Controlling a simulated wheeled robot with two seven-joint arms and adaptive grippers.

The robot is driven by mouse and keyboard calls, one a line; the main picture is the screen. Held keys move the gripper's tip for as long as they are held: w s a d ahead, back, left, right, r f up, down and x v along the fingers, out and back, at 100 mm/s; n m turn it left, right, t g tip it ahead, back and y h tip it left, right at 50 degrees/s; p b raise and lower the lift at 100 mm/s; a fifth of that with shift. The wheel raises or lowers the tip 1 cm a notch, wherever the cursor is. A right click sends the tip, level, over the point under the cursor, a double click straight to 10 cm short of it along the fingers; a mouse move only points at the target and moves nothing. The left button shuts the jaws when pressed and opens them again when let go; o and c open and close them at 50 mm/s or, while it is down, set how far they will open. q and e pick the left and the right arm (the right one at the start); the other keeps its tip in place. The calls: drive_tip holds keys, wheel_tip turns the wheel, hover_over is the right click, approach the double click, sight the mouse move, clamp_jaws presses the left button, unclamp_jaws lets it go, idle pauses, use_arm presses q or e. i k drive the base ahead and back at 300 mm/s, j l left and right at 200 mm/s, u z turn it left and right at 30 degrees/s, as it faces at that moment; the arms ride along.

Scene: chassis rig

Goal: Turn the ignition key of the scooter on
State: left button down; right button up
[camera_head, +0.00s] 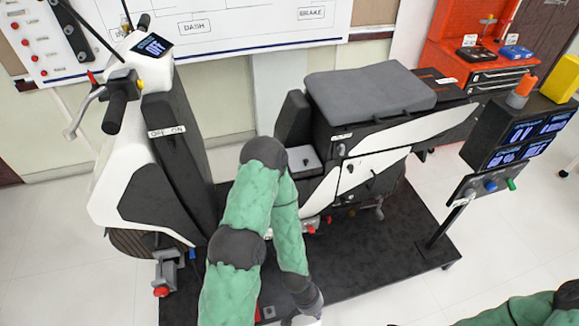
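The white and black scooter (125,185) stands on a dark platform. Its dash display (152,45) reads OFF. An OFF/ON label (166,131) is on the dark inner panel below the handlebar. The ignition key is too small to make out clearly there. My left arm rises in front of the scooter and bends back down. My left gripper (306,304) is low at the bottom edge, well away from the label, and mostly cut off, so its fingers cannot be read. My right arm shows only in the bottom right corner; its gripper is out of view.
The handlebar grip and lever (115,105) stick out at the left. The scooter seat (370,92) is in the middle. A display post (510,135) stands at the right, before a red tool cabinet (480,65). A wiring board (230,25) hangs behind.

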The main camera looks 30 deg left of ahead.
sight(171, 145)
drive_tip(key=u, duration=2.05)
